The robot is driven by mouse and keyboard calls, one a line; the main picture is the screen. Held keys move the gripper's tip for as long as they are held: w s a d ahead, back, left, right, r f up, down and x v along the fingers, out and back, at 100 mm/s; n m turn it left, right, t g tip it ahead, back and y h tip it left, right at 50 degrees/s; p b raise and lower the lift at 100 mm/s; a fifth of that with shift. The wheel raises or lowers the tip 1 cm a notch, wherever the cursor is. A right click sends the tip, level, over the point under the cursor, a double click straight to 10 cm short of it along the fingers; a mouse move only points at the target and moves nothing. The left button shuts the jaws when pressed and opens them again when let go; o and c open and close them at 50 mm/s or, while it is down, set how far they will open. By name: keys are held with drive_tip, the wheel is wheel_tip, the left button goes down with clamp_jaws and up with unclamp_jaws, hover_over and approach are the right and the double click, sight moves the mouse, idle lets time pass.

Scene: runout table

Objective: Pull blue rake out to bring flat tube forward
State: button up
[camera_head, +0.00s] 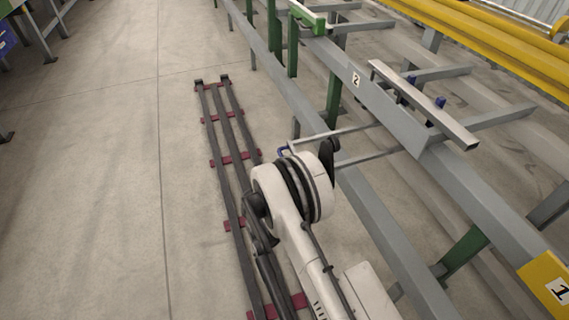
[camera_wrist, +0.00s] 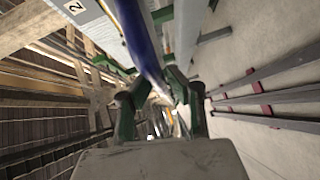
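The flat tube (camera_head: 425,106) is a long grey bar lying slantwise across the grey arms of the runout table, near the yellow beams. The blue rake (camera_head: 283,151) has a blue end beside my wrist in the head view. Two thin grey rods run from there toward the tube, and small blue tips stand up along the tube's far side. In the wrist view the blue rake's bar (camera_wrist: 143,42) runs down between my fingertips. My gripper (camera_wrist: 161,84) appears shut on this bar, its fingertips close on both sides. In the head view my arm hides the gripper.
The grey table rail (camera_head: 385,110) carries a "2" label and stands on green legs. A yellow plate (camera_head: 548,285) labelled "1" is at lower right. A green clamp-like part (camera_head: 307,17) sits on the rail farther back. Open concrete floor lies left of my rail track.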

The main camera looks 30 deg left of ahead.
drive_tip(key=o, duration=0.3)
drive_tip(key=shift+s+a, duration=0.15)
drive_tip(key=shift+o, duration=0.2)
drive_tip(key=v, duration=1.2)
